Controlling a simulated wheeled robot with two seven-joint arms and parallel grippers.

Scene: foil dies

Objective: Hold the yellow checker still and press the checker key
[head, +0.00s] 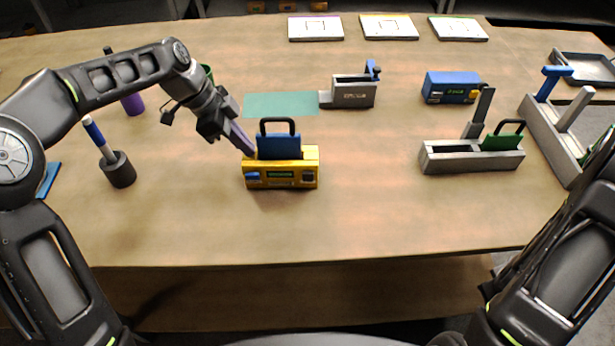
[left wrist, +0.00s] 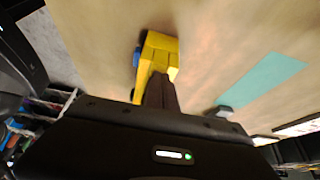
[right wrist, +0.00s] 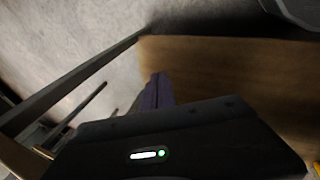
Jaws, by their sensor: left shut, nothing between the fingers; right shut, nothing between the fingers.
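The yellow checker (head: 280,178) sits on the table at centre left in the head view. Its front has a blue key on the left, a small green display and a dark knob on the right. A blue die with a dark handle (head: 279,145) stands upright in its top. My left gripper (head: 248,150) is shut, its fingertips at the checker's top left corner; whether they touch is unclear. In the left wrist view the checker (left wrist: 158,52) lies just beyond the shut fingers. My right gripper (right wrist: 158,92) is shut and empty near the table edge, outside the head view.
A blue box (head: 451,87) and a grey holder with a green die (head: 470,157) stand to the right. A grey press (head: 353,92) stands behind beside a teal mat (head: 280,105). A dark cup with a blue-handled tool (head: 118,170) stands left. The front table is clear.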

